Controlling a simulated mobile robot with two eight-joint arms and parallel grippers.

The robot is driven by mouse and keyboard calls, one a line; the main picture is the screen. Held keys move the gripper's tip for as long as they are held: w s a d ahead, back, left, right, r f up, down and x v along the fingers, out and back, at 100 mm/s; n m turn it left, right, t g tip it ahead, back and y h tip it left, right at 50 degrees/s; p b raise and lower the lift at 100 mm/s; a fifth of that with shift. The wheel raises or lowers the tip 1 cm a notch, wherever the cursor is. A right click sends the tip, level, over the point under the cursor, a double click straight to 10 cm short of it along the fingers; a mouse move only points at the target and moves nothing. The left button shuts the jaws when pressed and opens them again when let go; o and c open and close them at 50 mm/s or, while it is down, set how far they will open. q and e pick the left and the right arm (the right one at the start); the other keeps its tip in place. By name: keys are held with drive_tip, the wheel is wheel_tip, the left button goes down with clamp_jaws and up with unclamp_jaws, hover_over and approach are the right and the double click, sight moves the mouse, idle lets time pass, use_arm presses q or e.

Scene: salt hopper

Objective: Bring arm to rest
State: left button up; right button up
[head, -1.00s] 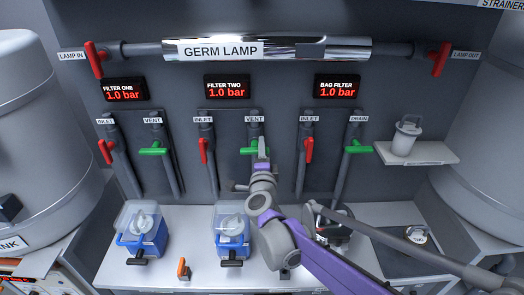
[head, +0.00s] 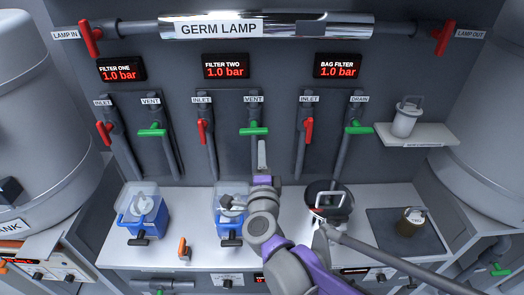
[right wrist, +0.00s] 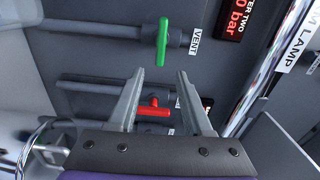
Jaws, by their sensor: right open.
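My right gripper (head: 262,155) is raised in front of the filter two panel, just below its green vent handle (head: 254,131). In the right wrist view its two fingers (right wrist: 161,82) are apart with nothing between them. Beyond them are a green vent handle (right wrist: 162,42) and a red inlet handle (right wrist: 154,108) on pipes; neither appears held. My right arm reaches up from the bottom of the head view and hides part of the bench. My left gripper is not in view.
Two blue filter housings (head: 154,219) (head: 222,222) stand on the white bench (head: 185,203). The dark bag filter (head: 320,192) is right of my arm, partly hidden. A brown-sided pot (head: 408,229) rests on a dark mat (head: 388,245). A lidded canister (head: 406,120) stands on the shelf.

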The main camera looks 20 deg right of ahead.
idle(0.3)
drive_tip(key=s+a+f+n+g+y+p, duration=0.25)
drive_tip(key=s+n+y, duration=0.2)
drive_tip(key=n, duration=0.35)
drive_tip(key=s+a+f+n+g+y+p, duration=0.1)
drive_tip(key=s+a+f+n+g+y, duration=0.1)
drive_tip(key=s+a+n+y, duration=0.45)
drive_tip(key=s+d+f+n+g+h+p, duration=0.1)
drive_tip(key=s+d+f+n+g+h, duration=0.5)
drive_tip(key=s+d+f, duration=0.4)
drive_tip(key=s+g, duration=0.1)
drive_tip(key=s, duration=0.2)
drive_tip(key=shift+s+d, duration=0.15)
drive_tip(key=shift+f+g, duration=0.1)
drive_tip(key=shift+g, duration=0.15)
